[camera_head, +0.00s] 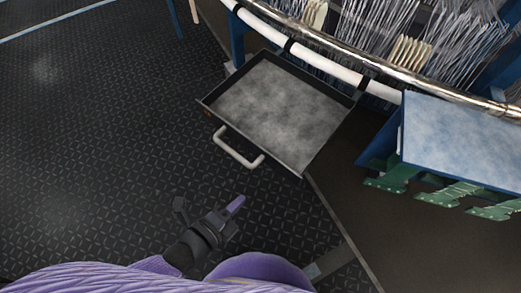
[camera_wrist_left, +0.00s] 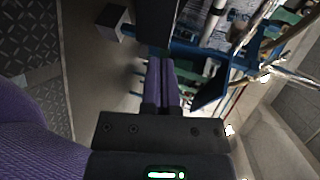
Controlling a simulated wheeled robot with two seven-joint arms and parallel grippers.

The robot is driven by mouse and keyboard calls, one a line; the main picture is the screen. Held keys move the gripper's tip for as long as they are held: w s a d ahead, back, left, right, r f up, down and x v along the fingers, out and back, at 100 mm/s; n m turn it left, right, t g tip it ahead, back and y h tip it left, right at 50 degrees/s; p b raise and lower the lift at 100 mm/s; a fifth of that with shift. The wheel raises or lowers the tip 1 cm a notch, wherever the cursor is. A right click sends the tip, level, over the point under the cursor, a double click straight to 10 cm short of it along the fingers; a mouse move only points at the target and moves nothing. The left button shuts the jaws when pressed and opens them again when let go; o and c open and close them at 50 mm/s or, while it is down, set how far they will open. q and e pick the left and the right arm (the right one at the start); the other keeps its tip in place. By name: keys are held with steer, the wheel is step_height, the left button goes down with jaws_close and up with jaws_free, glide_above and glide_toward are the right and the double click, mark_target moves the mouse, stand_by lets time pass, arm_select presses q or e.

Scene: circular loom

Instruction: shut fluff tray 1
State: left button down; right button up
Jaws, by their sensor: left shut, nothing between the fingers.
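The fluff tray (camera_head: 256,140) is pulled out from under the loom in the head view. It is a dark shallow drawer with grey fluff (camera_head: 278,104) spread over its floor. Its pale bar handle (camera_head: 238,150) sticks out from the front wall, toward the lower left. My left gripper (camera_head: 238,204) is below the handle in the picture, clearly apart from handle and tray. In the left wrist view, its purple fingers (camera_wrist_left: 161,72) are together with nothing between them. My right gripper does not show. I cannot make out a number on the tray.
The loom's curved metal rail (camera_head: 340,45) and white tube (camera_head: 312,57) run above the tray's back. A blue panel (camera_head: 465,140) and green toothed brackets (camera_head: 390,180) stand at the right. The patterned dark floor (camera_head: 100,130) is clear at the left.

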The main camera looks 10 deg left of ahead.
arm_select(q)
steer(key=b, duration=0.3)
glide_toward(280, 162)
step_height(280, 162, down, 2)
steer(key=b+x, duration=0.1)
steer(key=x, duration=0.1)
steer(key=r+b+x, duration=0.1)
steer(key=x, duration=0.2)
steer(key=shift+w+d+b, duration=0.2)
steer(key=shift+w+b, duration=0.1)
steer(key=shift+w, duration=0.05)
steer(key=shift+w+d, duration=0.25)
steer(key=shift+w, duration=0.2)
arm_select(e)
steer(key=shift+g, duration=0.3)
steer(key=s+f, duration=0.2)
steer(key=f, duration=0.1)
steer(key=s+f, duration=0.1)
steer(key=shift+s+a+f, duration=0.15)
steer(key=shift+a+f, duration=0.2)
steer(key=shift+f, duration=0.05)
arm_select(q)
steer(key=shift+r, duration=0.1)
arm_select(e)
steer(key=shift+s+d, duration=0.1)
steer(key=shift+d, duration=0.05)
arm_select(q)
steer(key=shift+w+d, duration=0.1)
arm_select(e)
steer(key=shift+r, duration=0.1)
